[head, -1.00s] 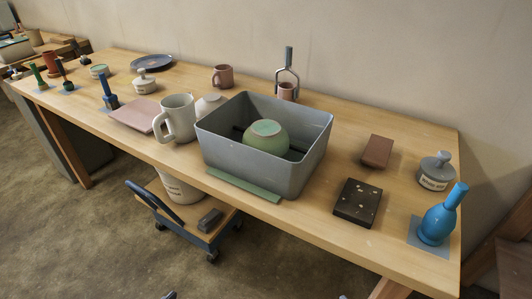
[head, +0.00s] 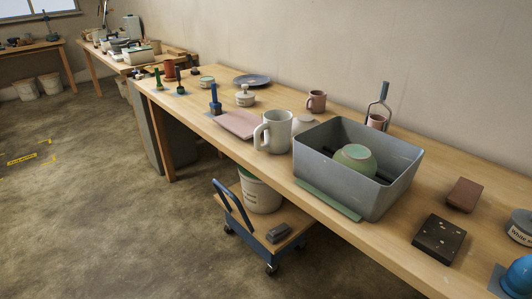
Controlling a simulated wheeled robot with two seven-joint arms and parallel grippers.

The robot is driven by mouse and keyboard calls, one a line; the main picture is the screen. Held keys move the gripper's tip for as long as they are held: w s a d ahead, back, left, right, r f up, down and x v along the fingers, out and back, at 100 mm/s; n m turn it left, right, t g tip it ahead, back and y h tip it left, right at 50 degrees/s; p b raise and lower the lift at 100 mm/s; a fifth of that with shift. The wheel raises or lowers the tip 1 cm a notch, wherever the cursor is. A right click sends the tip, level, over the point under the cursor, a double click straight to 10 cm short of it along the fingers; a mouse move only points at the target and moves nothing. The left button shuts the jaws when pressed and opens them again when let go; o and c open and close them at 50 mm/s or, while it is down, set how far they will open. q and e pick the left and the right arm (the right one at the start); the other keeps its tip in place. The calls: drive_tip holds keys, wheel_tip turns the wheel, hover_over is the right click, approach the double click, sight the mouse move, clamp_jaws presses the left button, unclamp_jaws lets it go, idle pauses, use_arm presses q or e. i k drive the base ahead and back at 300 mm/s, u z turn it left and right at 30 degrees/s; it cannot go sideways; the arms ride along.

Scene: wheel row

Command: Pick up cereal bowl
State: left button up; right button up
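A green bowl (head: 355,158) lies upside down inside a grey bin (head: 317,165) on the long wooden table (head: 390,246). Its pale green base faces up, and the bin's front wall hides its lower part. A smaller pale upturned bowl (head: 304,124) sits behind the white mug, partly hidden by the mug and the bin. I cannot tell which of the two is the cereal bowl. Neither of my grippers shows in the head view.
A wheeled cart (head: 266,240) stands below the table's front edge. Open floor lies left.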

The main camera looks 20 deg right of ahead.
sight(357, 157)
drive_tip(key=u, duration=0.4)
drive_tip(key=i, duration=1.15)
drive_tip(key=z, duration=1.75)
